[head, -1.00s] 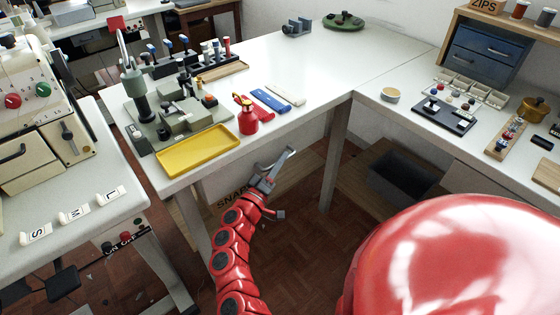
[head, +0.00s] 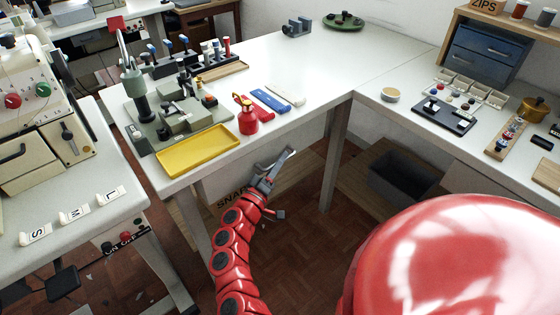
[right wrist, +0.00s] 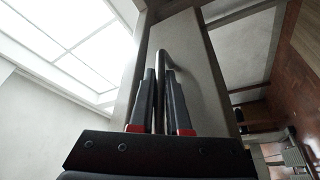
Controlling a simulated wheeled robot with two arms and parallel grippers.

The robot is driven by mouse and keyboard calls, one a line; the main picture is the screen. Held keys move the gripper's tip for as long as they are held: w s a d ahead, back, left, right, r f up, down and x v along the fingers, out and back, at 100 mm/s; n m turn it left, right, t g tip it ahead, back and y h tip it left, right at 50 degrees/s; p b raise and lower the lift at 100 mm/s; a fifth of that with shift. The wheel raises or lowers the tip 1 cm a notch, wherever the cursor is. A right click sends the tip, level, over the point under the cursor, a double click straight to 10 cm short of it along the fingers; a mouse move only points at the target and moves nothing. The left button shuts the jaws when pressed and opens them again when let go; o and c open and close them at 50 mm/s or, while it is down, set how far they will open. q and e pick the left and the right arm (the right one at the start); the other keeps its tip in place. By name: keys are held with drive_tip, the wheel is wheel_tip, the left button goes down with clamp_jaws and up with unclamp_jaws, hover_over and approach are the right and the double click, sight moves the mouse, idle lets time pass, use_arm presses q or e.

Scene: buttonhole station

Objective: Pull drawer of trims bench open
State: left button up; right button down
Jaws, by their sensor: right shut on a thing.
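The white bench (head: 300,65) stands in the middle of the head view, with a pale drawer front (head: 222,178) under its top, partly hidden by my right arm. In the right wrist view the drawer front (right wrist: 200,70) is a long pale panel with a grey metal bar handle (right wrist: 166,58). My right gripper (head: 272,172) is at the front of the bench, below the top's edge. In the right wrist view its two fingers (right wrist: 160,78) are shut around the handle bar. How far the drawer stands open I cannot tell. My left gripper is not in view.
A yellow tray (head: 197,151) and a red bottle (head: 247,116) stand near the bench edge above my gripper. A bench leg (head: 334,155) is to the right, with a dark bin (head: 400,178) beyond. A sewing machine table (head: 85,215) is at left.

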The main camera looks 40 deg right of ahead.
idle(0.4)
drive_tip(key=shift+s+r+p, duration=0.1)
drive_tip(key=shift+s+p, duration=0.2)
drive_tip(key=shift+p, duration=0.1)
drive_tip(key=s+d+p, duration=0.1)
drive_tip(key=s+p, duration=0.8)
drive_tip(key=s, duration=1)
drive_tip(key=shift+s+d, duration=0.25)
drive_tip(key=c, duration=0.9)
unclamp_jaws()
drive_tip(key=v, duration=1.7)
drive_tip(key=shift+s+a+f, duration=0.15)
drive_tip(key=shift+f, duration=0.1)
